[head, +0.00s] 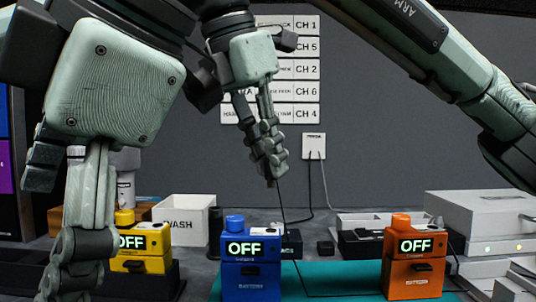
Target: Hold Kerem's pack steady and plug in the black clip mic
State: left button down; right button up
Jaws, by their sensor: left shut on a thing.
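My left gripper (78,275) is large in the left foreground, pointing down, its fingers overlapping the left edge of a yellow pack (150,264). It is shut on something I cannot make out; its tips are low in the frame. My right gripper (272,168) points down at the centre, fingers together. A thin black cable (283,208) runs from its tips down to the mat; any clip mic or plug there is too small to tell. A blue pack (250,280) and an orange pack (413,276) stand upright. All three displays read OFF. I cannot tell which is Kerem's.
A teal mat (335,278) lies under the blue and orange packs. A white bin (183,221) marked WASH stands behind. A pale case (485,222) and a tray of dark items (372,240) are at right. A wall box (314,146) has a hanging cord.

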jog(key=w+d+f+t+h, duration=0.3)
jog(key=w+f+t+h, duration=0.1)
jog(key=w+t+h, duration=0.2)
jog(key=n+t, duration=0.8)
jog(key=t, duration=0.2)
send_near(252, 270)
jog(key=shift+w+a+f+h, duration=0.15)
jog(key=shift+w, duration=0.25)
jog(key=shift+w+a+f+h, duration=0.15)
jog(key=shift+w, duration=0.25)
jog(key=w, duration=1)
jog(key=shift+d+f, duration=0.1)
jog(key=shift+w, duration=0.9)
jog(key=c, duration=1.4)
